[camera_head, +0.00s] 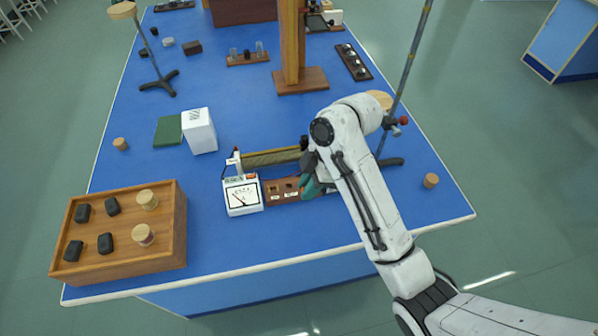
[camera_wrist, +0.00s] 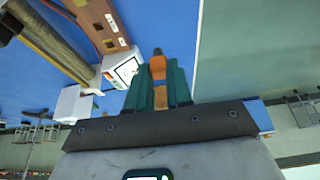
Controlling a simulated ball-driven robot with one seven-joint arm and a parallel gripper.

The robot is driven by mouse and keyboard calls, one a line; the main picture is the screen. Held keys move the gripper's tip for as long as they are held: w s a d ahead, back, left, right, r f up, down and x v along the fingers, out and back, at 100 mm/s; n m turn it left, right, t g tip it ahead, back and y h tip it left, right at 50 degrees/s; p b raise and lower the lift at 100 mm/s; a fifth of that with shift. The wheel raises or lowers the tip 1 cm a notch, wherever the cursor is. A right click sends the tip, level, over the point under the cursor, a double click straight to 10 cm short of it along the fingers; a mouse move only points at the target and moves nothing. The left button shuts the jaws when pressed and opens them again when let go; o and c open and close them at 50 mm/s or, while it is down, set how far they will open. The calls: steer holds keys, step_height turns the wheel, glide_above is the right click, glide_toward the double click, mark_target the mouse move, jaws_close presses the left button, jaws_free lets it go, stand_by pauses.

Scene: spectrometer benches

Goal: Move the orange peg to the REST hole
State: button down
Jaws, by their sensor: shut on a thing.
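The orange peg (camera_wrist: 157,68) is clasped between the teal fingers of my gripper (camera_wrist: 158,88) in the wrist view, its dark tip pointing away from the palm. In the head view my gripper (camera_head: 310,186) is at the right end of a brown hole board (camera_head: 283,197) with small white labels; the peg is not clearly visible there. The board also shows at upper left in the wrist view (camera_wrist: 101,22), with the peg apart from it. The label text is too small to read, so I cannot tell which hole is REST.
A white meter (camera_head: 242,196) adjoins the board's left end. A brass-coloured tube (camera_head: 268,158) lies behind it. A wooden tray (camera_head: 120,262) with several pieces stands at left. A stand rod (camera_head: 408,75) rises behind my arm. The blue tabletop (camera_head: 225,262) is clear in front.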

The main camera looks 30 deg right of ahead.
steer(key=shift+s+r+p, duration=0.25)
steer(key=shift+r+p, duration=0.05)
steer(key=shift+r, duration=0.1)
steer(key=shift+s+r+p, duration=0.1)
steer(key=shift+r+p, duration=0.5)
steer(key=shift+r, duration=0.65)
